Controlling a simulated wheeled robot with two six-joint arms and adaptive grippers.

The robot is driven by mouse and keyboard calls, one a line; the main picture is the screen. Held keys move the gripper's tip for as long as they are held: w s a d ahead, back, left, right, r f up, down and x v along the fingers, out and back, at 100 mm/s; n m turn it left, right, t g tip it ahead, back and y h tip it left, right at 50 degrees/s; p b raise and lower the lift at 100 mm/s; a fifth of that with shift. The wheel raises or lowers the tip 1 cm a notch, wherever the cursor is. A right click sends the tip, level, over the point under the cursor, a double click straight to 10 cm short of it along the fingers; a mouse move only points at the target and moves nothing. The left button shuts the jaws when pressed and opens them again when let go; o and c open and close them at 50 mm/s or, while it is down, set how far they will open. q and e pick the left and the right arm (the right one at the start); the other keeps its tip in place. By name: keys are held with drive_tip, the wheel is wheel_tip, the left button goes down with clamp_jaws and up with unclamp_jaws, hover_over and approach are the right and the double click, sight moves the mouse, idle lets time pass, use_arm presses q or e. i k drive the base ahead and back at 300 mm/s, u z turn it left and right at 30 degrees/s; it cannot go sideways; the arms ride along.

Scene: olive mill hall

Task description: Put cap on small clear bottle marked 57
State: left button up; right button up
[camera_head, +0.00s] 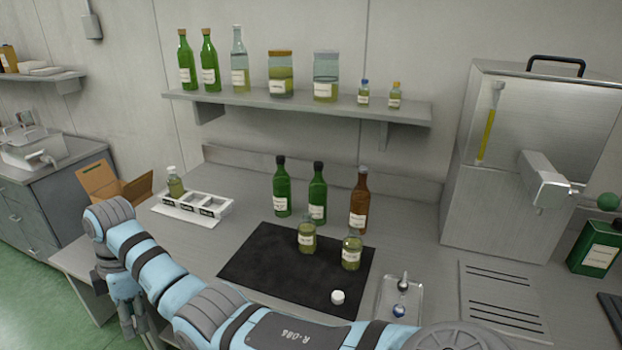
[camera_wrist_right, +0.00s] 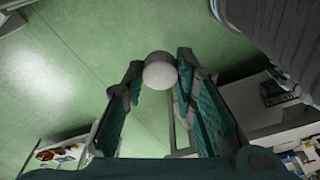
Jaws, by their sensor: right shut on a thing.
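Two small clear bottles of yellow-green oil stand uncapped on the black mat in the head view, one at the left (camera_head: 307,238) and one at the right (camera_head: 351,255). The label numbers are too small to read. A white cap (camera_head: 338,297) lies on the mat's front part. My right gripper (camera_head: 130,325) hangs low at the left, beyond the bench's front edge. In the wrist view it is shut on a round white cap-like thing (camera_wrist_right: 160,72), above green floor. My left gripper is not in view.
Two green bottles (camera_head: 317,197) and a brown one (camera_head: 359,203) stand behind the black mat (camera_head: 262,262). My arm crosses the bench front. An open carton (camera_head: 100,183) stands at left.

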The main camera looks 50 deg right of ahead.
sight(307, 228)
drive_tip(key=z, duration=1.7)
drive_tip(key=i, duration=0.45)
